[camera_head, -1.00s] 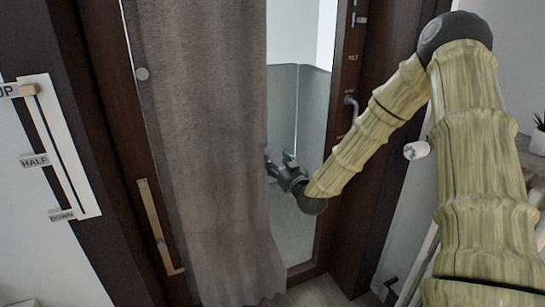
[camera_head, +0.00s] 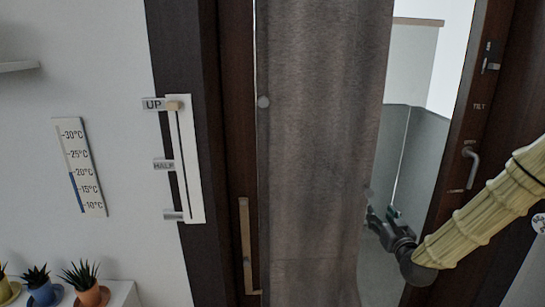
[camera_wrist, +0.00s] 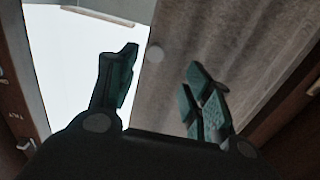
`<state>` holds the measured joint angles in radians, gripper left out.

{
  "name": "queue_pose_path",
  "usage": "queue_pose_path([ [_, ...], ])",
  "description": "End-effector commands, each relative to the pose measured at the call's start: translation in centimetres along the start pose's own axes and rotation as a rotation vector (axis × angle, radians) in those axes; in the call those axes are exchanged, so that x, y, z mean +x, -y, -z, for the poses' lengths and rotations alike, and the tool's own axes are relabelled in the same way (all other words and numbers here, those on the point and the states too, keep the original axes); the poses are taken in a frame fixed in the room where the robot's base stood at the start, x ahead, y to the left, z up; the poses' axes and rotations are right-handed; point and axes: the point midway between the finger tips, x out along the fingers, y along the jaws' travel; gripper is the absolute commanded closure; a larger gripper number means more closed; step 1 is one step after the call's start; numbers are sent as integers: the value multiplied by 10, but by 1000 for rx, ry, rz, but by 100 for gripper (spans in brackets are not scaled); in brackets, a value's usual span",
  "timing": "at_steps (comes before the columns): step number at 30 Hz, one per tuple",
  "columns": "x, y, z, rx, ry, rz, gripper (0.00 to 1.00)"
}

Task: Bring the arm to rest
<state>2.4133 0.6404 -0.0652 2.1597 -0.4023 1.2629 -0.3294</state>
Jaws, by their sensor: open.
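My gripper (camera_head: 382,218) is at the right edge of the grey curtain (camera_head: 325,150), in front of the glass door. In the wrist view my gripper (camera_wrist: 160,85) has its two green-padded fingers spread apart with nothing between them. The curtain (camera_wrist: 215,45) fills the area behind the right finger there, and bright glass (camera_wrist: 80,65) lies behind the left finger. I cannot tell whether a finger touches the cloth. My arm (camera_head: 480,220) reaches in from the right edge of the head view.
A slider panel (camera_head: 184,150) marked UP and HALF is on the left wall, its knob at UP. A door handle (camera_head: 471,165) is on the right frame. A thermometer sign (camera_head: 80,167) hangs left, above potted succulents (camera_head: 85,285) on a white shelf.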

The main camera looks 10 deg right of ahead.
Motion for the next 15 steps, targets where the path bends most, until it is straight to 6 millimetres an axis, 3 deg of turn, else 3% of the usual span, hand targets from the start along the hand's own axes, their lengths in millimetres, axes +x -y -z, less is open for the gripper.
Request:
queue_pose_path([
  [8, -42, 56, -116, 12, 301, 61, 50],
  [15, -115, 103, -225, 23, 612, 97, 50],
])
